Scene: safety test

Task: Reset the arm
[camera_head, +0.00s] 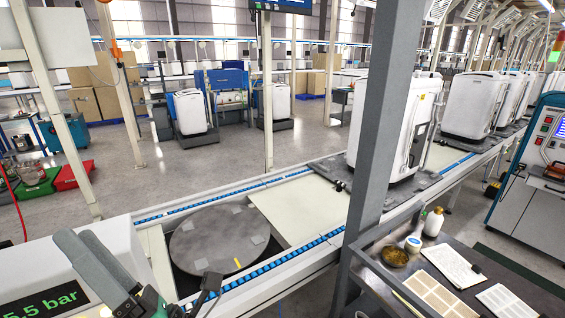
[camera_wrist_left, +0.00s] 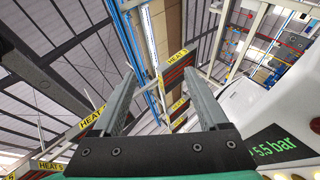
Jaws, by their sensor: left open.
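My left gripper (camera_head: 77,237) is at the lower left of the head view, with its grey fingers pointing up and to the left. It is in front of a white unit (camera_head: 118,243) whose dark display reads "5.5 bar" in green. In the left wrist view the two fingers (camera_wrist_left: 160,75) stand apart with nothing between them, so the gripper is open and empty. That view looks up toward the roof, with the display (camera_wrist_left: 275,147) at the right. My right gripper is not in view.
A round grey turntable (camera_head: 213,238) sits in the conveyor right of my left gripper. A grey post (camera_head: 385,110) stands mid-right, with a white appliance (camera_head: 398,125) behind it. A dark bench (camera_head: 500,285) holds bottles and papers. Yellow "HEAT" signs (camera_wrist_left: 92,118) hang overhead.

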